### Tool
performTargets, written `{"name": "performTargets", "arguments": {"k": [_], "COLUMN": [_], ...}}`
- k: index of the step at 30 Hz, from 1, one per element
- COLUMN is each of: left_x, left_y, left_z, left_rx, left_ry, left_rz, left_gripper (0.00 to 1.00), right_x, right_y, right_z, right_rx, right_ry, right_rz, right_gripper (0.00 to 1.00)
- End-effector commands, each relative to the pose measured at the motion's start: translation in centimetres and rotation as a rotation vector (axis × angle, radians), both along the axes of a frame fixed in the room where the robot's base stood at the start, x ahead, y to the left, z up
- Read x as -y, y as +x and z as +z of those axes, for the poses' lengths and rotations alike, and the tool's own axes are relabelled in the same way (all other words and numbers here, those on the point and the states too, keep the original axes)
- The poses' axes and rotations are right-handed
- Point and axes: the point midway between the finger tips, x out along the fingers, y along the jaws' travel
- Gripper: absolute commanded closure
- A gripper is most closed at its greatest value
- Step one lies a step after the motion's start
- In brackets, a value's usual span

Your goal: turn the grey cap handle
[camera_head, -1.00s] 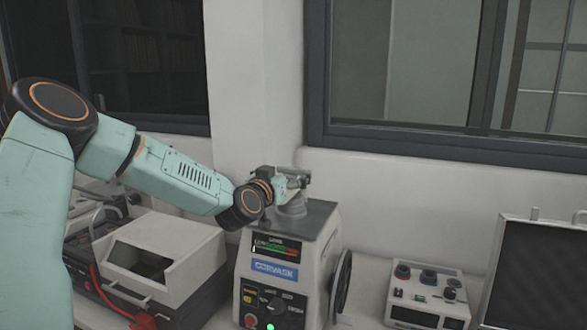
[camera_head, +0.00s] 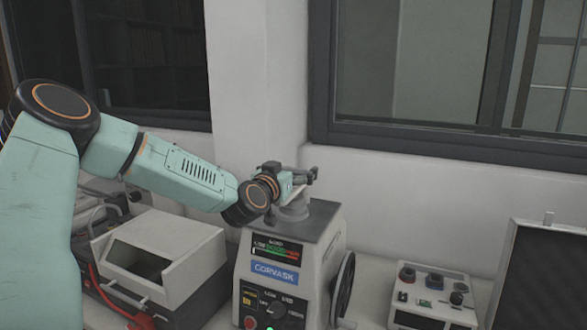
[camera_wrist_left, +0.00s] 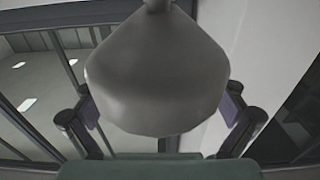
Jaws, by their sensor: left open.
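The grey cap handle (camera_head: 294,211) sits on the dark top plate of the mounting press (camera_head: 283,262). In the left wrist view the cap handle (camera_wrist_left: 155,85) is a large smooth rounded grey body that fills the middle. My left gripper (camera_head: 306,178) is at the top of the cap in the head view. In the left wrist view its two fingers (camera_wrist_left: 158,112) are spread, one on each side of the cap handle. I cannot tell whether either finger touches it. My right gripper is out of view.
A beige box with a dark opening (camera_head: 160,255) stands left of the press. A handwheel (camera_head: 343,288) is on the press's right side. A small control box (camera_head: 436,298) and an open dark-lined case (camera_head: 545,275) are to the right. A wall and window are behind.

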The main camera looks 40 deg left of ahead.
Motion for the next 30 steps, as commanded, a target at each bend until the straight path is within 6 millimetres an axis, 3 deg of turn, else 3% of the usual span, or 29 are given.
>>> {"name": "performTargets", "arguments": {"k": [20, 30], "left_x": [-0.02, 0.06], "left_y": [0.19, 0.26], "left_z": [0.04, 0.01], "left_rx": [0.001, 0.000], "left_ry": [-0.001, 0.004], "left_rz": [0.000, 0.042], "left_gripper": [0.57, 0.59], "right_x": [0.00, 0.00], "right_y": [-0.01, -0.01], "right_z": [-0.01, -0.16], "right_rx": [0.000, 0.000], "right_ry": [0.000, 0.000], "right_rz": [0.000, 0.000], "right_gripper": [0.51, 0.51]}}
